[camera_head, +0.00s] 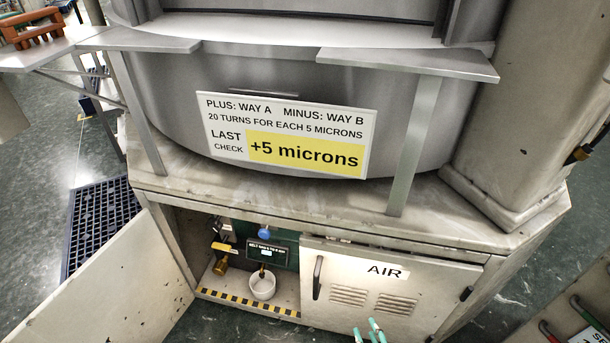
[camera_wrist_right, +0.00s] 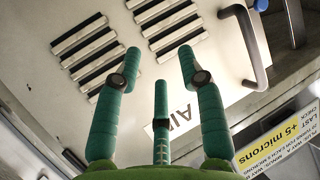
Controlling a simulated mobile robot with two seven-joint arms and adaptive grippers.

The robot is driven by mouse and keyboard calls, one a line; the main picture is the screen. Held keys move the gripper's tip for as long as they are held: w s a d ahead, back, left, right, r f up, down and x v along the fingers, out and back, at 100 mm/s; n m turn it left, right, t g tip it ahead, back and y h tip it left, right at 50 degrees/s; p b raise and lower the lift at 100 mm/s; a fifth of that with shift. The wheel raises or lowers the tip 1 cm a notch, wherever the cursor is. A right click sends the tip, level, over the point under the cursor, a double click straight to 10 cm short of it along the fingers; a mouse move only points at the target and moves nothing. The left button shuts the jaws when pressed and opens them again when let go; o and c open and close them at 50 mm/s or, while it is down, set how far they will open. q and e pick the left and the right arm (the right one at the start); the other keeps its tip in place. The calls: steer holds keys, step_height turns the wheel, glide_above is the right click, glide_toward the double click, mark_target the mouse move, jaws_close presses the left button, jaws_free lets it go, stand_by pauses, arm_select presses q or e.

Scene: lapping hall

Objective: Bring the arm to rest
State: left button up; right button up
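My right gripper (camera_head: 370,328) shows at the bottom edge of the head view as light green fingertips in front of the closed AIR door (camera_head: 415,304). In the right wrist view its green fingers (camera_wrist_right: 160,75) stand spread apart with nothing between them. Behind them are the AIR door's vent slots (camera_wrist_right: 135,35) and its dark bar handle (camera_wrist_right: 248,45). I cannot tell how far the fingertips are from the door. My left gripper is in neither view.
The left cabinet door (camera_head: 125,285) stands open, with a white cup (camera_head: 262,285) and brass fittings inside. Metal brackets (camera_head: 413,140) flank a sign reading "+5 microns" (camera_head: 290,137). A cart with red and green handles (camera_head: 572,325) is at lower right. A blue grate (camera_head: 97,225) lies left.

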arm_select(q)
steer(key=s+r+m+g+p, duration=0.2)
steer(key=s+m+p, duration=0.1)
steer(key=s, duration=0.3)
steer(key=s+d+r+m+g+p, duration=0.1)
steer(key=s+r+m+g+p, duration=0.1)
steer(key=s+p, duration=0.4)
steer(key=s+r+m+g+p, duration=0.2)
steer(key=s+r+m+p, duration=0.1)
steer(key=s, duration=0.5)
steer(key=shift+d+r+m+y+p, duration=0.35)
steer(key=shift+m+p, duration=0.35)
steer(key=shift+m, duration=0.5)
arm_select(e)
steer(key=s+d+f+g+h, duration=0.1)
steer(key=s+d+f+g, duration=0.1)
steer(key=s, duration=0.9)
steer(key=s+d+f+g+h, duration=0.1)
steer(key=s+d+g, duration=0.3)
steer(key=s, duration=0.7)
steer(key=s+d+f+g+h, duration=0.1)
steer(key=s+d+f+g, duration=0.2)
steer(key=s+g, duration=0.3)
steer(key=s, duration=0.5)
steer(key=shift+s+f+m, duration=0.3)
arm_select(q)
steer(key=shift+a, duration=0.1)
